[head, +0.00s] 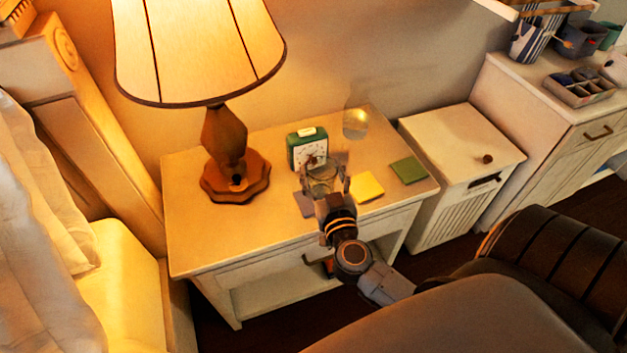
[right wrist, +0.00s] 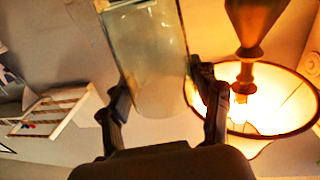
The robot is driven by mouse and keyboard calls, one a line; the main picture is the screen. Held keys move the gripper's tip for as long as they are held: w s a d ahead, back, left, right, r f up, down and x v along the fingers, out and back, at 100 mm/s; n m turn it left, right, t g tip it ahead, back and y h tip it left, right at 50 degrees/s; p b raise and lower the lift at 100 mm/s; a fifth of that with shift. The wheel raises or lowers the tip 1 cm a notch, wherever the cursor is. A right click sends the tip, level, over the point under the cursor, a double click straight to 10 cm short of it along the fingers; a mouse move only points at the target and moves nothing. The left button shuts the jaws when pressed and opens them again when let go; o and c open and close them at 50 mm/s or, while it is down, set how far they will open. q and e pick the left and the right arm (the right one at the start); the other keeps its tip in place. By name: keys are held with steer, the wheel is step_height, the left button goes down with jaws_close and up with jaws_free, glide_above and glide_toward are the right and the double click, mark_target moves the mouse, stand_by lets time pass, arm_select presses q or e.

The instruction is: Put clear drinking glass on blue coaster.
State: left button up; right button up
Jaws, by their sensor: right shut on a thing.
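My right gripper (head: 325,181) is over the front middle of the nightstand, shut on the clear drinking glass (head: 321,173). In the right wrist view the glass (right wrist: 147,65) stands out between the two fingers (right wrist: 165,100). A dull blue-grey coaster (head: 303,204) lies near the nightstand's front edge, partly hidden by my gripper. The glass appears just behind or above this coaster; I cannot tell its height or whether it touches anything. My left gripper is not in view.
A yellow coaster (head: 367,186) and a green coaster (head: 408,170) lie to the right on the nightstand (head: 240,238). A green clock (head: 307,148) stands behind the gripper, a clear glass vessel (head: 355,121) at the back. A lit lamp (head: 226,140) stands left.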

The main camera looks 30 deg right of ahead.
mark_target(313, 172)
steer(key=w+f+b, duration=0.1)
steer(key=w+f, duration=0.1)
steer(key=w+d+f+b, duration=0.1)
steer(key=w+f, duration=0.1)
steer(key=f, duration=0.1)
steer(key=shift+w+d+f+b, duration=0.1)
steer(key=shift+w+b, duration=0.2)
steer(key=shift+w, duration=0.1)
steer(key=shift+w+f, duration=0.1)
steer(key=shift+f, duration=0.05)
steer(key=shift+w+f, duration=0.2)
steer(key=f+b, duration=0.2)
steer(key=f, duration=0.1)
steer(key=shift+w+d+f, duration=0.1)
steer(key=shift+w+f, duration=0.1)
steer(key=shift+f, duration=0.1)
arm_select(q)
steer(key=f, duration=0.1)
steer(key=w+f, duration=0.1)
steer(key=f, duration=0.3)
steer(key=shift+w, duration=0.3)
arm_select(e)
steer(key=shift+r, duration=0.1)
steer(key=o, duration=1.3)
steer(key=shift+f, duration=0.2)
